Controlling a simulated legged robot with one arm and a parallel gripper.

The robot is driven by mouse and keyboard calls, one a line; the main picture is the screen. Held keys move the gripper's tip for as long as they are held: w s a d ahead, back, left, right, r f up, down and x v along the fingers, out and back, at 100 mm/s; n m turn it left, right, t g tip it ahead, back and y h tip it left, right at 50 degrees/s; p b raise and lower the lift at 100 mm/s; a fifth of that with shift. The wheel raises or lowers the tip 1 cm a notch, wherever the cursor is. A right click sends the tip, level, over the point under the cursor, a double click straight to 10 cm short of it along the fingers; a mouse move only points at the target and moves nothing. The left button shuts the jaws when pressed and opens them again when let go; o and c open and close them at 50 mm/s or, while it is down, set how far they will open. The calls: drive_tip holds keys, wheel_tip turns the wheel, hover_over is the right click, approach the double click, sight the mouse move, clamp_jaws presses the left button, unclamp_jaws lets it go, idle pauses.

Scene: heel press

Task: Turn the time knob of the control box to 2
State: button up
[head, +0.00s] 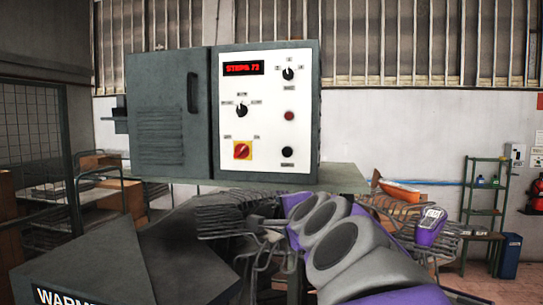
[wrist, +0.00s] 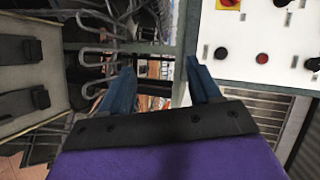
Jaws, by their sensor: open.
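The control box (head: 268,167) stands on a table, its white panel facing me with a red lit display (head: 243,68). A black knob with marks around it (head: 288,74) is at the upper right of the panel; another black knob (head: 241,110) is at the middle left. The labels are too small to tell which is the time knob. The upper knob (wrist: 314,64) shows at the right edge of the wrist view, the panel turned sideways. My gripper (wrist: 160,84) is open and empty, its blue fingers spread, below the panel and apart from both knobs.
The panel also has a red button (head: 289,116), a black button (head: 287,152) and a red switch on a yellow plate (head: 242,150). The table edge (head: 345,178) and wire racks lie close to my arm. Space in front of the panel looks clear.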

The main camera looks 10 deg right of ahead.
sight(288, 76)
drive_tip(key=w+a+r+m+t+h+p, duration=0.1)
drive_tip(key=w+r+m+t+h+p, duration=0.2)
drive_tip(key=r+m, duration=0.75)
drive_tip(key=w+r+m+t+h+p, duration=0.1)
drive_tip(key=w+r+m+t+h, duration=0.3)
drive_tip(key=r, duration=1.1)
drive_tip(key=w+d+r+m+p, duration=0.1)
drive_tip(key=w+r+m+p, duration=0.1)
drive_tip(key=w+p, duration=0.3)
drive_tip(key=w+d+r+m+h+p, duration=0.1)
drive_tip(key=w+d+r+m+p, duration=0.1)
drive_tip(key=w+m+p, duration=0.3)
drive_tip(key=w+d+r+m+p, duration=0.1)
drive_tip(key=w+r+m+p, duration=0.2)
drive_tip(key=w+p, duration=0.2)
drive_tip(key=shift+w+d+r+h, duration=0.1)
drive_tip(key=shift+w+d+h, duration=0.1)
drive_tip(key=shift+w, duration=0.3)
drive_tip(key=shift+w+d+h, duration=0.2)
drive_tip(key=shift+w, duration=0.3)
drive_tip(key=shift+w+d+p, duration=0.15)
drive_tip(key=shift+w+p, duration=0.4)
drive_tip(key=shift+p, duration=0.1)
